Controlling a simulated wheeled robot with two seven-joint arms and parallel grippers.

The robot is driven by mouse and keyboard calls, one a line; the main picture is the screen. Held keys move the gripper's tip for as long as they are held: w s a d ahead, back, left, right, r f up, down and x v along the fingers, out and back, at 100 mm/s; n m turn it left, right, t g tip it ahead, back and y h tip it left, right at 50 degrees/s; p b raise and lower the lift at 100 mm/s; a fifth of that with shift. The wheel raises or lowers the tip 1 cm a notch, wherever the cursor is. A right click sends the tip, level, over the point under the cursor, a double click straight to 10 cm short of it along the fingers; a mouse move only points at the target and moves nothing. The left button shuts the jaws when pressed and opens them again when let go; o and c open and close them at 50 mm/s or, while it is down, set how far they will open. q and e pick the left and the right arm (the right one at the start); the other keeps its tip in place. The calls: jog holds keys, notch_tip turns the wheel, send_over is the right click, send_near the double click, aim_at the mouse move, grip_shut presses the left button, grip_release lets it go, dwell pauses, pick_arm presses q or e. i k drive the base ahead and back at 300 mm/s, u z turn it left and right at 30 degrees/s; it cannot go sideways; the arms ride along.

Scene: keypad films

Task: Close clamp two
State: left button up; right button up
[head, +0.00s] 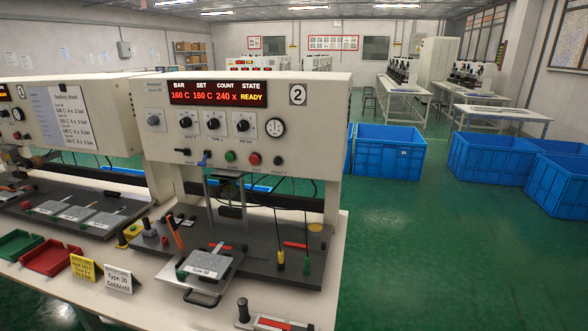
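Station 2 (245,130) is a cream press marked with a number 2 plate (298,95). Its red display (218,93) reads 160 C, 160 C, 240 and READY. A pressing head (230,190) hangs above the dark bed (290,262). On the bed a grey plate with a white label (205,271) sits in front of the head. An orange-handled lever (175,236) stands tilted at the bed's left, and red bars (296,245) lie on the bed. I cannot tell which part is clamp two, or whether it is open. Neither of my grippers is in view.
A second press with a posted sheet (68,115) stands at the left. Red (53,257) and green trays (15,246) and yellow (86,268) and white cards (118,279) line the table's front.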

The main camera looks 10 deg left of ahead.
aim_at(170, 219)
jog(key=u, duration=2.75)
jog(key=i, duration=3.1)
jog(key=z, duration=3.9)
jog(key=i, duration=0.5)
jog(key=z, duration=0.1)
